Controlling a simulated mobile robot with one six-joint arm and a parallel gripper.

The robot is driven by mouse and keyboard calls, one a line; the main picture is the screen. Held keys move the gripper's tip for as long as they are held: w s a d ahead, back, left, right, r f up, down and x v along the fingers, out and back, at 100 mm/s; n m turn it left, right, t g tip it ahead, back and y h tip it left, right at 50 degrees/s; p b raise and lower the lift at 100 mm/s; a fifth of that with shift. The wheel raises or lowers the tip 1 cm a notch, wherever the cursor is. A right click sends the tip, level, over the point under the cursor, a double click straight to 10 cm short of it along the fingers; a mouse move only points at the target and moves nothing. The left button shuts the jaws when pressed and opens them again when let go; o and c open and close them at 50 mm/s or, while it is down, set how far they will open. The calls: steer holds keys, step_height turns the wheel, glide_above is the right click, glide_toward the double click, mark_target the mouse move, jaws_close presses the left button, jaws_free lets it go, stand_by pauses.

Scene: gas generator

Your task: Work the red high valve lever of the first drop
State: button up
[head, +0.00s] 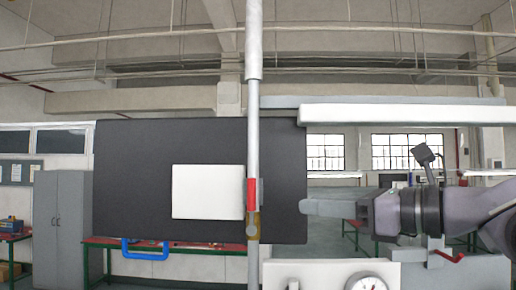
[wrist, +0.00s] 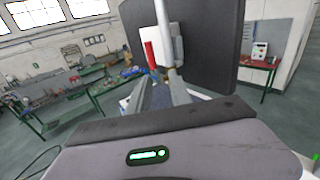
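The red valve lever (head: 252,192) stands upright against a grey vertical pipe (head: 253,120), above a brass-coloured valve body (head: 253,225). In the wrist view the red lever (wrist: 150,55) shows just beyond the fingertips, slightly left of the pipe. My gripper (head: 306,207) points left at about the lever's height, with a gap between its tips and the pipe. In the wrist view my gripper (wrist: 158,82) shows two grey fingers spread apart with nothing between them. A second red lever (head: 448,257) sits lower right, below my wrist.
A dark panel (head: 130,180) with a white plate (head: 205,192) stands behind the pipe. A white horizontal beam (head: 400,114) runs above my arm. A pressure gauge (head: 367,283) is below. Workbenches (head: 170,246) and a grey cabinet (head: 62,220) stand farther back.

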mark_target(248, 185)
steer(key=shift+y, duration=0.5)
steer(key=p+x, duration=0.1)
steer(key=x, duration=0.4)
steer(key=r+p+x, duration=0.1)
steer(key=x, duration=0.5)
steer(key=s+r+p+x, duration=0.1)
steer(key=p+x, duration=0.1)
steer(key=x, duration=0.4)
steer(key=shift+a+r, duration=0.2)
steer(key=shift+a, duration=0.25)
steer(key=shift+s, duration=0.1)
jaws_close()
